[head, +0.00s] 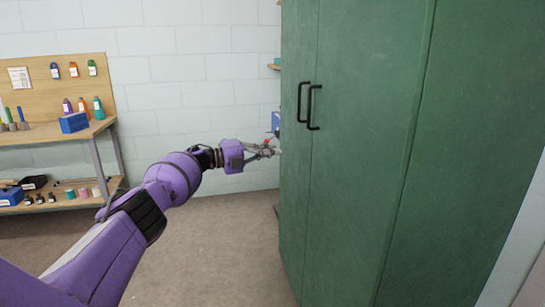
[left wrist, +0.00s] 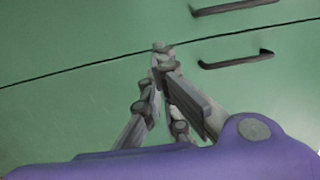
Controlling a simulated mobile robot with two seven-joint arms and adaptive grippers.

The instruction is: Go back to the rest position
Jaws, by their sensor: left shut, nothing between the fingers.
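My left arm reaches from the lower left of the head view toward a green cabinet (head: 365,150). My left gripper (head: 279,152) is shut and empty, at the cabinet's left edge and below the level of its black handles. In the left wrist view the gripper (left wrist: 162,48) has its fingertips together in front of the green door (left wrist: 60,45). The two black handles (head: 314,108) sit side by side at the door seam, and both doors look closed. One handle (left wrist: 236,60) shows right of the fingertips in the wrist view, apart from them. My right gripper is out of view.
A wooden workbench (head: 100,128) with bottles and a blue box (head: 74,123) stands at the left against a white brick wall (head: 190,90). Small blue and red items show partly behind the cabinet's left edge. The floor (head: 215,235) between bench and cabinet is clear.

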